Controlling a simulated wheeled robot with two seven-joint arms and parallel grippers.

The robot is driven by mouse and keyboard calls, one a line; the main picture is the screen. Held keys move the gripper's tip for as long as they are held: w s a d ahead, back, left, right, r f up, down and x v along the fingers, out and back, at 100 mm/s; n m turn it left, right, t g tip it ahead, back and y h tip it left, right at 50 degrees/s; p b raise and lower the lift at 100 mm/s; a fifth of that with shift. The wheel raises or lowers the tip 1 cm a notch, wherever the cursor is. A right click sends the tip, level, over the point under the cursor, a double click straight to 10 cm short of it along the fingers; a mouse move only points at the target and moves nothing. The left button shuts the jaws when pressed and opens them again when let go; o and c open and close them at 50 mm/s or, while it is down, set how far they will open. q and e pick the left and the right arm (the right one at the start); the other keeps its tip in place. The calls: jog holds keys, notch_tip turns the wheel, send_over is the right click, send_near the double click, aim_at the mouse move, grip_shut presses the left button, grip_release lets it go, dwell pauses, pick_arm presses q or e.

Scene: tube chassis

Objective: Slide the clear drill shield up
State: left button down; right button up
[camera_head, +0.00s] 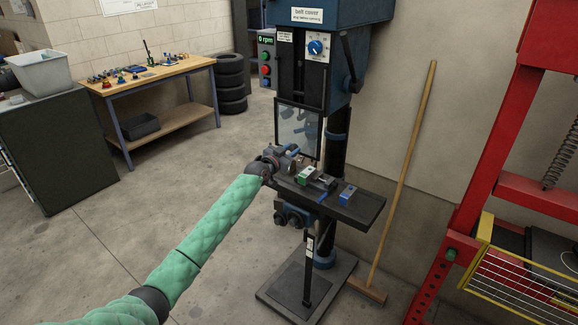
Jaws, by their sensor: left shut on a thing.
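The clear drill shield (298,128) is a see-through panel in a dark frame on the front of the blue drill press (332,14). It hangs low, its bottom edge close above the press table (362,208). My left gripper (292,156) is at the shield's lower edge and appears shut on it. The fingertips are small and partly hidden by the wrist, so the exact grip is hard to see. My right gripper is not in view.
Small blocks and a vise (318,182) lie on the press table. A broom (403,165) leans on the wall at right, beside a red frame (480,165). A workbench (150,76) and stacked tires (231,85) stand behind left. The floor at left is clear.

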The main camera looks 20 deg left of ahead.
aim_at(296, 118)
pick_arm(q)
notch_tip(296, 118, up, 10)
jog(key=shift+r+p, duration=0.1)
jog(key=shift+p, duration=0.75)
jog(key=shift+r, duration=0.75)
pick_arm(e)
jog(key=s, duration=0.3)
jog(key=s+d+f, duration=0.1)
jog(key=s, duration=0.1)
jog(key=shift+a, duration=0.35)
